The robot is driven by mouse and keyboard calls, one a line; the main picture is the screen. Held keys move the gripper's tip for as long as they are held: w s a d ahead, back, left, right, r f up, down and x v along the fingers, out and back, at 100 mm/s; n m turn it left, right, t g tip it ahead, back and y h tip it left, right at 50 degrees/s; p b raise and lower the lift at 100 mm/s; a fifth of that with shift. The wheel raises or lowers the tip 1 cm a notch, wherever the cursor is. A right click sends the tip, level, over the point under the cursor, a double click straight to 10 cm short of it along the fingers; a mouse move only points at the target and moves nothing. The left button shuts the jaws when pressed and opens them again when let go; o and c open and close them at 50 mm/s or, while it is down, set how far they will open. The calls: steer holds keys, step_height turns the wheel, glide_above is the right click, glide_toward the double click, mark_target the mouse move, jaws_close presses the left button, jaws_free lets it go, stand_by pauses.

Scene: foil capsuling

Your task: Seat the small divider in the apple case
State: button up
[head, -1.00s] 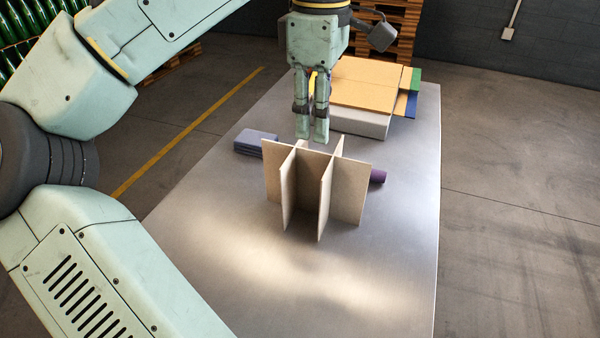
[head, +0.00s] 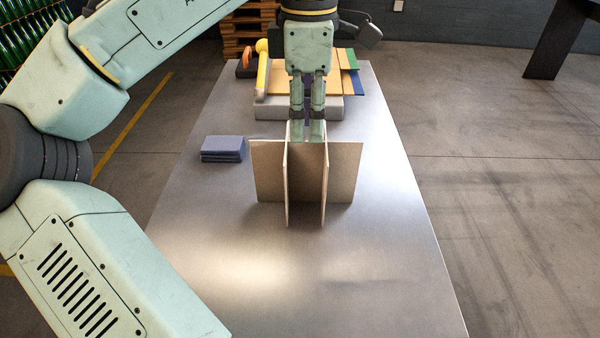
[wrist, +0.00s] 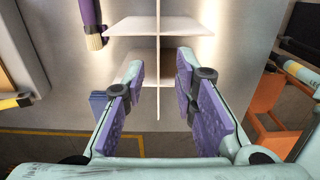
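The divider (head: 344,172), pale board panels crossing each other, stands upright on the metal table. In the head view one wide panel runs left to right and two panels cross it. It also shows from above in the wrist view (wrist: 128,27), as a thin upright line with two crossing panels. My gripper (head: 308,138) points down at the divider's top; its tips are partly hidden behind the panels. In the wrist view its purple-padded fingers (wrist: 160,75) are apart, with the thin panel edge in the gap, clear of both pads. I cannot make out an apple case.
A blue-grey stack (head: 222,149) lies left of the divider. A purple brush (wrist: 92,25) lies beside the divider. The table's front is clear.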

mark_target(306, 174)
step_height(306, 174, down, 10)
steer(key=shift+w+r+p, duration=0.1)
steer(key=shift+r+p, duration=0.05)
steer(key=shift+p, duration=0.65)
jaws_close()
